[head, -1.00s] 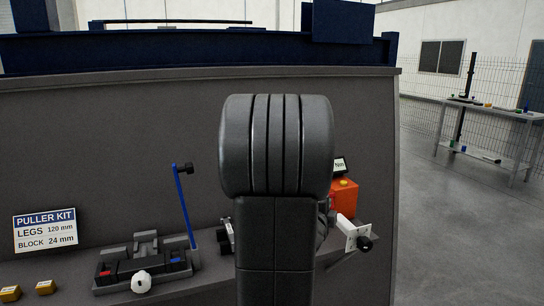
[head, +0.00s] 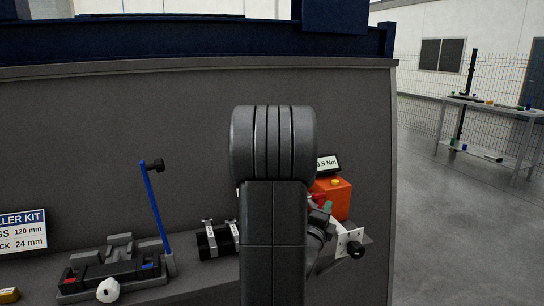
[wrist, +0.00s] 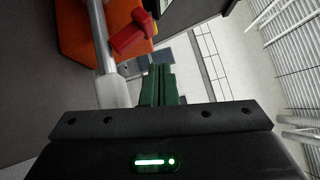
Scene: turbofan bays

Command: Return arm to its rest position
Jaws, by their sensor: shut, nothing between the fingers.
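My arm stands in the middle of the head view, raised in front of the bench (head: 205,272), and hides part of it. My gripper shows in the wrist view (wrist: 159,72) as dark green fingers shut together with nothing between them. In the head view a small dark green part of it shows beside the arm link (head: 328,206). An orange box (head: 335,199) with a yellow button stands just behind it. The orange box also shows at the upper left of the wrist view (wrist: 88,35), with a red piece (wrist: 128,38) near the fingers.
A black fixture (head: 112,270) with a blue upright lever (head: 155,205) stands left of my arm. A white plate with a black knob (head: 348,243) is at right. Open floor and a shelf (head: 487,105) lie beyond the bench.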

